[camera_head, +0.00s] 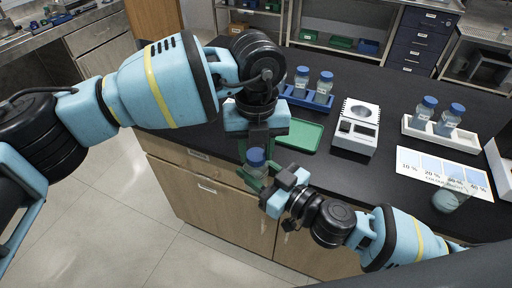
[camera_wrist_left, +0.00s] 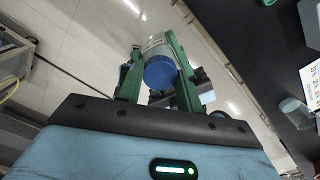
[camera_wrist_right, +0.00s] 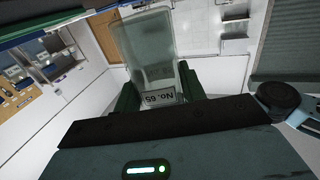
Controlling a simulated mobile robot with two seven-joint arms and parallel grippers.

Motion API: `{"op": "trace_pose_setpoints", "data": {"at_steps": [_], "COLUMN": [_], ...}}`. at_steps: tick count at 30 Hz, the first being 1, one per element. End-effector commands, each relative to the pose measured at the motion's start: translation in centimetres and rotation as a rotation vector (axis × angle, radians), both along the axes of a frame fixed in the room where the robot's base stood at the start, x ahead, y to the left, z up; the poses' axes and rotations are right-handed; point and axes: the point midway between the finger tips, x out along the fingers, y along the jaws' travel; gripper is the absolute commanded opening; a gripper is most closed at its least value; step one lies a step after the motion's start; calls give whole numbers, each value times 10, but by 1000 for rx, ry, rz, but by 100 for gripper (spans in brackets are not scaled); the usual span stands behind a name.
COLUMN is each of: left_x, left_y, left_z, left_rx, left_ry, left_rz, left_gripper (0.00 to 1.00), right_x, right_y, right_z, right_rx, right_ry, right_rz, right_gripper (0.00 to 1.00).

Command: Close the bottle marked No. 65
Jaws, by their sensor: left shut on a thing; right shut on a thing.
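The bottle marked No. 65 (camera_head: 257,173) is a clear glass bottle with a blue cap (camera_head: 256,156), held off the front of the bench. Its label (camera_wrist_right: 160,98) reads upside down in the right wrist view, where the glass body (camera_wrist_right: 148,45) rises between the fingers. My right gripper (camera_head: 272,187) is shut on the body. My left gripper (camera_head: 256,150) comes from above, with its green fingers on both sides of the blue cap (camera_wrist_left: 160,72), shut on it. The cap appears to sit at the bottle's top; whether it is screwed tight cannot be told.
On the black bench stand a green tray (camera_head: 303,136), a blue rack (camera_head: 300,97) and a white rack (camera_head: 418,133) with capped bottles, a white device (camera_head: 357,127), a percentage chart (camera_head: 425,170) and a glass vessel (camera_head: 450,197). Open floor lies at left.

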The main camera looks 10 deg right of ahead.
Motion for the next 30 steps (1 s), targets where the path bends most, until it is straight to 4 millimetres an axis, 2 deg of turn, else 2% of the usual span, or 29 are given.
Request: {"op": "trace_pose_setpoints", "data": {"at_steps": [30], "left_x": [0], "left_y": [0], "left_z": [-1], "left_rx": [0], "left_ry": [5], "left_rz": [-1661], "left_gripper": [8], "right_x": [0], "right_y": [0], "right_z": [0], "right_rx": [0], "right_ry": [0], "right_rz": [0], "right_gripper": [0]}}
